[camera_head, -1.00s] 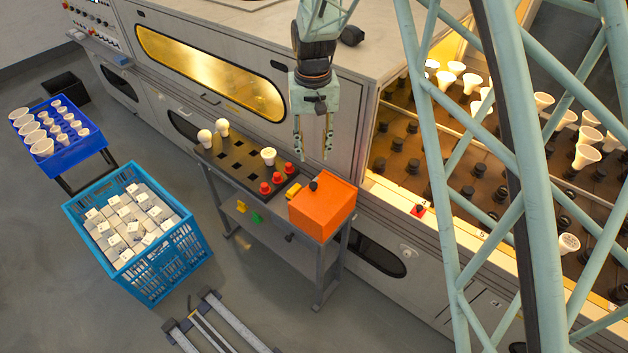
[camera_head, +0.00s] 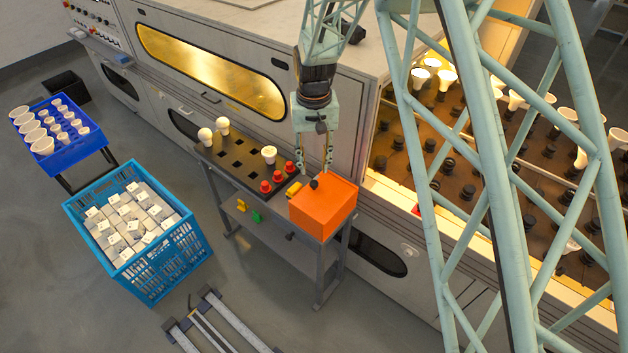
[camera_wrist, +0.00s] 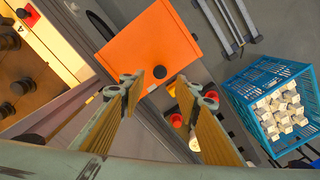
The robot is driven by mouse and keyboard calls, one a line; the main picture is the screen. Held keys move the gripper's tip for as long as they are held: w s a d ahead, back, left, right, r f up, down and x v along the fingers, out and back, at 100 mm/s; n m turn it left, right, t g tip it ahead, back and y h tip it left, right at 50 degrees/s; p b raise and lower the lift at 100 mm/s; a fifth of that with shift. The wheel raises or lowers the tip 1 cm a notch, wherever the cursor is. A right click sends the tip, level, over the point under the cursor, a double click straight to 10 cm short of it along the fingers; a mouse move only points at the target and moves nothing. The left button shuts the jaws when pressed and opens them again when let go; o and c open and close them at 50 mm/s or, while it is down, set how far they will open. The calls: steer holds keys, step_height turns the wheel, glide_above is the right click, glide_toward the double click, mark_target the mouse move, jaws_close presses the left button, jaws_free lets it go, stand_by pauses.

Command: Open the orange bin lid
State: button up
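The orange bin (camera_head: 324,212) stands at the right end of a small dark cart, and its orange lid (camera_head: 334,197) is closed. A black knob (camera_head: 314,184) sits on the lid near its back left edge. My gripper (camera_head: 314,170) points down just above the back left of the lid. Its two fingers are apart with nothing between them. In the wrist view my gripper (camera_wrist: 158,82) is open, with the orange lid (camera_wrist: 152,45) beyond the fingertips.
On the cart top (camera_head: 232,155) stand white bulbs (camera_head: 269,154) and several red caps (camera_head: 278,177), close left of the bin. A yellow block (camera_head: 294,190) lies beside the bin. A machine wall (camera_head: 345,130) rises behind. A blue crate (camera_head: 150,280) of white boxes stands on the floor at left.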

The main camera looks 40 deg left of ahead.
mark_target(314, 183)
steer(key=shift+f+b, duration=0.35)
steer(key=shift+f, duration=3.3)
steer(key=shift+c, duration=0.5)
jaws_close()
